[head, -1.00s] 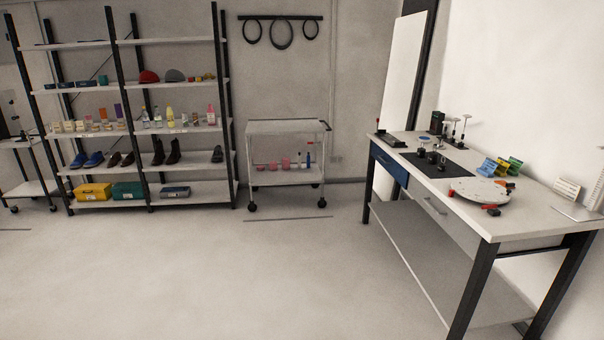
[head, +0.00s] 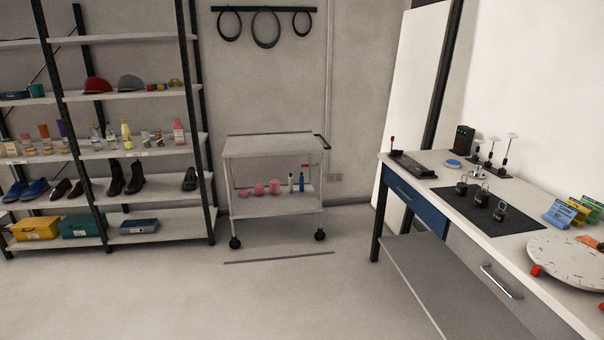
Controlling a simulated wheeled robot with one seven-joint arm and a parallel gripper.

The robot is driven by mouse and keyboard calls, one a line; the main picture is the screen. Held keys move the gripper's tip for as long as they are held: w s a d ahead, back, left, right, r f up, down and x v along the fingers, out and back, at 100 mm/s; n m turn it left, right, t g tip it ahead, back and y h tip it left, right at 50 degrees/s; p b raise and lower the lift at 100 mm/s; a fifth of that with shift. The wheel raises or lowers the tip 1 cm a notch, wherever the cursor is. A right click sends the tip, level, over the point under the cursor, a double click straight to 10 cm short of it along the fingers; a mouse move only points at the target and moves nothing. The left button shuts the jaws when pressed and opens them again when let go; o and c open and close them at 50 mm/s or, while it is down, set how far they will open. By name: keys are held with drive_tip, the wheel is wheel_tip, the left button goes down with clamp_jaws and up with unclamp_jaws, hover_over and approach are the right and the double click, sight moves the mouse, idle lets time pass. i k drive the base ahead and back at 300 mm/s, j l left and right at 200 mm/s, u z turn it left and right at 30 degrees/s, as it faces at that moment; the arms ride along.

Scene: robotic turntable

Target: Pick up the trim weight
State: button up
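Small dark cylindrical pieces (head: 480,197), some with loop or post tops, stand on a black mat (head: 515,227) on the workbench at the right of the head view. One of them may be the trim weight, but at this size I cannot tell which. A round white turntable disc (head: 565,258) with dark marks lies nearer on the bench, with a red piece (head: 536,270) at its left rim. It is cut off by the right edge of the picture. My gripper is not in view.
The workbench has a blue drawer (head: 416,203) and a lower shelf. Upright stands (head: 492,152) and coloured cards (head: 560,213) stand along its back. A wheeled cart (head: 272,146) and a loaded shelf rack (head: 130,153) line the back wall. The floor between is clear.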

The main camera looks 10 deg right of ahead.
sight(462, 187)
drive_tip(key=i, duration=1.9)
drive_tip(key=i+j+z, duration=0.2)
drive_tip(key=i+z, duration=0.25)
drive_tip(key=i, duration=0.35)
drive_tip(key=i+j+z, duration=0.45)
drive_tip(key=i, duration=0.3)
drive_tip(key=i+j+z, duration=0.45)
drive_tip(key=i+j, duration=0.2)
